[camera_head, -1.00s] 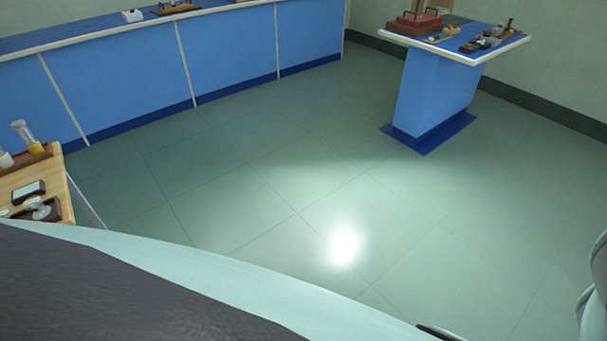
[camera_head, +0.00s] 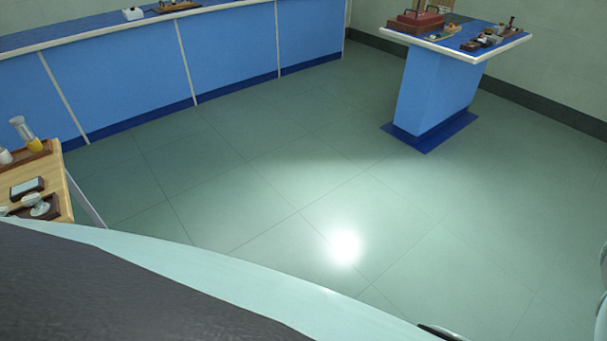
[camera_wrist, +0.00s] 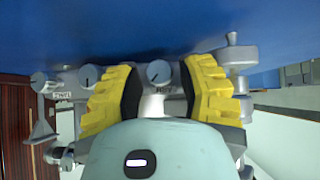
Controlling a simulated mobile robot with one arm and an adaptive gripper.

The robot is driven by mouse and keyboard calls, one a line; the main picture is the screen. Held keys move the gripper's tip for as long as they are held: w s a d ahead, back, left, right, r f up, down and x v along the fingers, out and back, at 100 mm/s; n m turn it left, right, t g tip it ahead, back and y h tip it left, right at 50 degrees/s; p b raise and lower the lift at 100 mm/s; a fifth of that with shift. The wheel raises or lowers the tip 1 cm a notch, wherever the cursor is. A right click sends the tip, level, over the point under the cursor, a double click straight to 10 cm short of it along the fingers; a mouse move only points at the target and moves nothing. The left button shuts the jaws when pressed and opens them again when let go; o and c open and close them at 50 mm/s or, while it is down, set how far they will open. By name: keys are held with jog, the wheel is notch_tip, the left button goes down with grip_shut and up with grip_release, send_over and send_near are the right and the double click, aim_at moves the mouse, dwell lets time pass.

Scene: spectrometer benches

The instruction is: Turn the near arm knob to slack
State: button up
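In the wrist view, my gripper (camera_wrist: 160,80) has two yellow fingers with dark pads, standing apart. A round grey knob (camera_wrist: 159,72) with a dark pointer line shows between the fingertips, with a gap visible on each side. A small label below it is too blurred to read surely. A second grey knob (camera_wrist: 88,75) is just left of the left finger, partly covered by it. A third small knob (camera_wrist: 40,80) sits further left above a label. I cannot tell from the labels which is the near arm knob. The gripper is outside the head view.
In the wrist view, a blue surface (camera_wrist: 150,25) fills the top and a grey post part (camera_wrist: 235,55) stands right of the fingers. In the head view, a blue bench (camera_head: 235,55), a pedestal table (camera_head: 440,85) and a wooden table (camera_head: 68,195) surround clear green floor (camera_head: 270,200).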

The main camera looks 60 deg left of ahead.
grip_shut()
jog(key=shift+w+a+f+b, duration=0.1)
jog(key=shift+f+b, duration=0.05)
jog(key=shift+b, duration=0.15)
jog(key=g+b, duration=0.1)
jog(key=b, duration=0.2)
jog(key=shift+w+f+n, duration=0.15)
jog(key=shift+f+n, duration=0.05)
jog(key=shift+n, duration=0.1)
jog(key=g+b, duration=0.1)
jog(key=b, duration=0.1)
jog(key=n+b, duration=0.1)
jog(key=b, duration=0.2)
jog(key=shift+w+f+g, duration=0.15)
jog(key=shift+f+g, duration=0.05)
jog(key=shift+g, duration=0.2)
jog(key=g+b, duration=0.1)
jog(key=b, duration=0.4)
jog(key=shift+n+g+h, duration=0.3)
jog(key=shift+n+h, duration=0.1)
jog(key=n+g+b, duration=0.1)
jog(key=b, duration=0.4)
jog(key=shift+r, duration=0.1)
jog(key=shift+r+g+b, duration=0.2)
jog(key=shift+g+b, duration=0.3)
jog(key=shift+b, duration=0.55)
jog(key=shift+o, duration=0.3)
grip_release()
